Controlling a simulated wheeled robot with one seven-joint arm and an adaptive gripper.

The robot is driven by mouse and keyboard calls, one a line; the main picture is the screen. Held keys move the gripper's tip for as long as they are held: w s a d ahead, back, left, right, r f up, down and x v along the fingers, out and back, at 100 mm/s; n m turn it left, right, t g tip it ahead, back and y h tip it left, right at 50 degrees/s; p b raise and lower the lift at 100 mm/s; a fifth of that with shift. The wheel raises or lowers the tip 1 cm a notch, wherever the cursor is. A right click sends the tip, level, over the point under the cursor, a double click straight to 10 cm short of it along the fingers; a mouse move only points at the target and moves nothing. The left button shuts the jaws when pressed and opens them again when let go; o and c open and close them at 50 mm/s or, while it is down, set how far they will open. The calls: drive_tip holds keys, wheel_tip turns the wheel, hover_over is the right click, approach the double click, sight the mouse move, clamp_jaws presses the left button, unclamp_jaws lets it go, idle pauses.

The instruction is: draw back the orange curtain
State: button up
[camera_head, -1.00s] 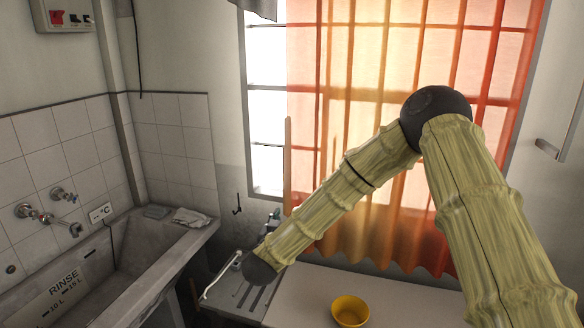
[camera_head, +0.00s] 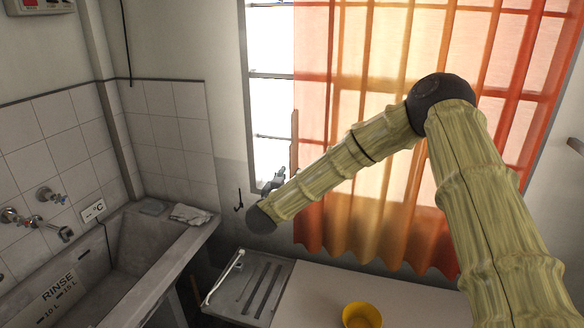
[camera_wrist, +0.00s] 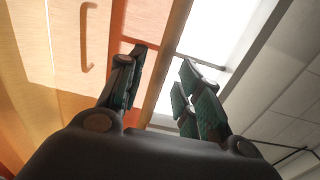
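The orange curtain (camera_head: 345,130) hangs across most of the window and leaves a bright strip of glass bare at its left. A brown upright strip (camera_head: 294,145) runs along part of its left edge. My gripper (camera_head: 276,180) is at that left edge, in front of the bare glass. In the wrist view the curtain (camera_wrist: 45,65) fills the left side. My gripper (camera_wrist: 163,75) is open there, with a clear gap between its fingers. I cannot tell whether either finger touches the strip.
The window (camera_head: 270,95) has dark bars and a frame at its left. A grey washtub (camera_head: 185,245) stands at the left below tiled walls and taps (camera_head: 50,195). A pale counter (camera_head: 310,290) below the curtain holds a yellow bowl (camera_head: 362,316) near the front.

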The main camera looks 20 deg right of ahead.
sight(291, 172)
drive_tip(key=x, duration=0.2)
drive_tip(key=shift+w+p, duration=0.4)
drive_tip(key=shift+w, duration=0.05)
drive_tip(key=shift+w+d+r, duration=0.2)
drive_tip(key=shift+w+d, duration=0.1)
drive_tip(key=shift+d, duration=0.15)
drive_tip(key=shift+w+d+f+p, duration=0.15)
drive_tip(key=shift+w+f+p, duration=0.15)
drive_tip(key=shift+w, duration=0.15)
drive_tip(key=shift+r, duration=0.1)
drive_tip(key=shift+s, duration=0.1)
drive_tip(key=shift+c, duration=0.2)
clamp_jaws()
